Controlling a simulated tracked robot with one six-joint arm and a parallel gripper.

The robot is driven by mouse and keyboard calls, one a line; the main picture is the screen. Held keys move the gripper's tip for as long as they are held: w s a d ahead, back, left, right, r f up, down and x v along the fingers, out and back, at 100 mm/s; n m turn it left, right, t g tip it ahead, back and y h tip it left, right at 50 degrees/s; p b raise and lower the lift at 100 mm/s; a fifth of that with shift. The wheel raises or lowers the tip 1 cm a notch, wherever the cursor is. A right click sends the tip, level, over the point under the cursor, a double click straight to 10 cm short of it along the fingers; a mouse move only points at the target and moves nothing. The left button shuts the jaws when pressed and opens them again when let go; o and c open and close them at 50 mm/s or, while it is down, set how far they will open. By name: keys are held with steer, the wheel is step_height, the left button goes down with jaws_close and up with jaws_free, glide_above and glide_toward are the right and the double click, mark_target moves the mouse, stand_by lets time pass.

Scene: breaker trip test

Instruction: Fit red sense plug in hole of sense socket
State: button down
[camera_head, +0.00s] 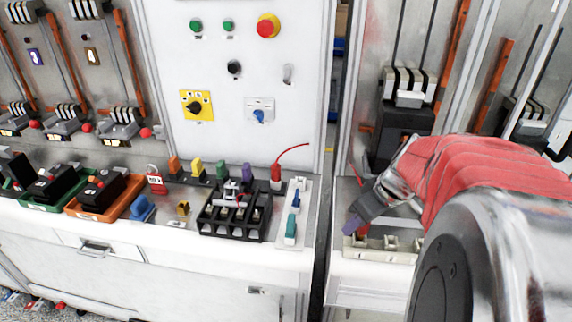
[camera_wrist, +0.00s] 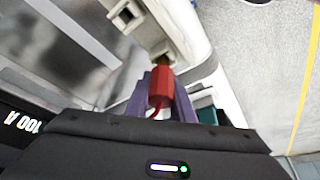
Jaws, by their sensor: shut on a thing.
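The red sense plug (camera_wrist: 160,88) is between the purple fingers of my gripper (camera_wrist: 161,100) in the wrist view, with a short red lead behind it. Only a small red bit of it shows in the head view (camera_head: 362,229), beside my gripper (camera_head: 356,222). My gripper is shut on the plug, over the right-hand bench. Pale sockets (camera_head: 390,243) stand in a row on a white strip just under and right of the fingertips. The plug's far end is at a pale socket (camera_wrist: 157,48) in the wrist view; whether it is in the hole cannot be told.
A black terminal block (camera_head: 232,215) and another red plug with a lead (camera_head: 276,178) are on the left bench. A gap separates the two benches. A black breaker (camera_head: 398,130) stands behind my gripper. My red arm covers the right side.

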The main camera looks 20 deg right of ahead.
steer(key=shift+f, duration=1.15)
steer(key=c, duration=1.5)
jaws_free()
steer(key=shift+o, duration=0.2)
steer(key=v, duration=1.3)
steer(key=shift+r, duration=0.4)
